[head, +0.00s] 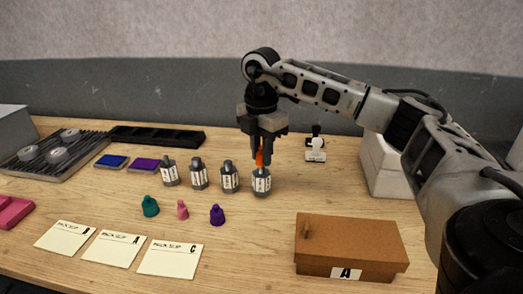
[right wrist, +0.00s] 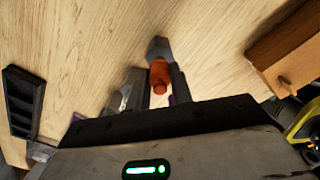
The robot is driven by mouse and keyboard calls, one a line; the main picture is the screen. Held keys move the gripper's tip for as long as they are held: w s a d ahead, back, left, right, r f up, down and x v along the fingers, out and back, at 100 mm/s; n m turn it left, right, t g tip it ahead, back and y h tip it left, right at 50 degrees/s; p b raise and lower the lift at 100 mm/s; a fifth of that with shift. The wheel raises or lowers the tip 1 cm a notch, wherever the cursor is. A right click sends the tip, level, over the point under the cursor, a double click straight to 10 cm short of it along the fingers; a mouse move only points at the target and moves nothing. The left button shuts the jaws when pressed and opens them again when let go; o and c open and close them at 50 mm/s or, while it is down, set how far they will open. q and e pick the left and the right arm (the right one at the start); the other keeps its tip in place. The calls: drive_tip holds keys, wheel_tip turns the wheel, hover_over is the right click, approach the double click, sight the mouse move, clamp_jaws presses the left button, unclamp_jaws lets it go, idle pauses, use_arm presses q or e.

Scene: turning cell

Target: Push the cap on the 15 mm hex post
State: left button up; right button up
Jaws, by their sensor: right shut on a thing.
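My right gripper (head: 261,155) points down and is shut on an orange cap (head: 259,158). The cap also shows between the fingers in the right wrist view (right wrist: 160,76). Directly below it stands the rightmost grey post (head: 261,182), upright with a white label too small to read. The cap's lower end is at the post's top; I cannot tell whether it touches or is seated. Three similar labelled posts stand in a row to the left: one (head: 229,177), another (head: 199,174) and the leftmost (head: 169,172). My left gripper is not in view.
Loose teal (head: 150,206), pink (head: 182,210) and purple (head: 217,215) caps stand in front of the posts. Paper cards (head: 170,259) lie at the front left. A brown box (head: 350,243) marked A is at the front right. A small white-based device (head: 315,154) stands behind.

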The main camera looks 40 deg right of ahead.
drive_tip(key=shift+f, duration=0.4)
idle(0.3)
drive_tip(key=o, duration=1.5)
drive_tip(key=shift+r, duration=0.1)
drive_tip(key=shift+r+p, duration=2.15)
drive_tip(key=shift+r, duration=0.3)
